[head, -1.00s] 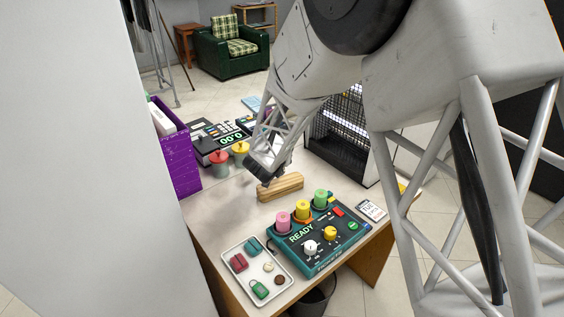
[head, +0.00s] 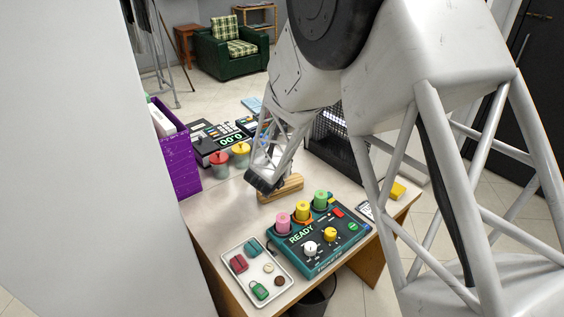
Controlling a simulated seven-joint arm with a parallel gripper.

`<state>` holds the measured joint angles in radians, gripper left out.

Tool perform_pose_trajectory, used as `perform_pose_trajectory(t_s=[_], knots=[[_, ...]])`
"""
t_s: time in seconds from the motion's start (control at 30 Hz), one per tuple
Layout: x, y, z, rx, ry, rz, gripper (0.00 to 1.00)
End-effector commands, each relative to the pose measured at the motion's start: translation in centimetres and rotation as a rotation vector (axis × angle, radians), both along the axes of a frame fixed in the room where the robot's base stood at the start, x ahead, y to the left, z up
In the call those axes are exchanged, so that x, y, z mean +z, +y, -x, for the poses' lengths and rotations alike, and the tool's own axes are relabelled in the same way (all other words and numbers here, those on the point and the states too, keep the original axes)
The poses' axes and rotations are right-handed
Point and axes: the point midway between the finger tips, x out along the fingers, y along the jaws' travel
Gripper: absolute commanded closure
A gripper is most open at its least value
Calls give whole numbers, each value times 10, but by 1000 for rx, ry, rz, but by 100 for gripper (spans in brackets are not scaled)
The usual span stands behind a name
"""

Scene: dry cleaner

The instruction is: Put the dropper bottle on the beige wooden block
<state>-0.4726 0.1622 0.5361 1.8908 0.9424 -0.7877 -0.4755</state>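The beige wooden block (head: 290,187) lies on the counter behind the teal machine. My gripper (head: 262,187) is low over the counter, in front of the block's left end in this view and hiding part of it. It points down; whether it touches the block I cannot tell. The fingers are dark and small, and their opening does not show. I cannot make out the dropper bottle in the head view; it may be hidden by my gripper or arm.
The teal machine (head: 323,250) with pink, yellow and green spools stands in front of the block. A white tray (head: 236,275) holds small items at front left. Red and yellow lidded pots (head: 219,165), a cash register (head: 205,140) and a purple box (head: 180,170) stand behind, leftward.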

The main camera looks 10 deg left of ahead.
Motion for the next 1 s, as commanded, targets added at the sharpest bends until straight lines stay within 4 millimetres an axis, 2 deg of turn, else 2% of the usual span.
perform_pose_trajectory(t_s=[0.33,0.37,0.5,0.53,1.0], knots=[[-3,0,0,0,0,0,100],[-3,0,0,0,0,-1,75],[-3,0,0,0,0,-1,54],[-3,0,0,0,0,0,51],[1,1,3,0,1,0,51]])
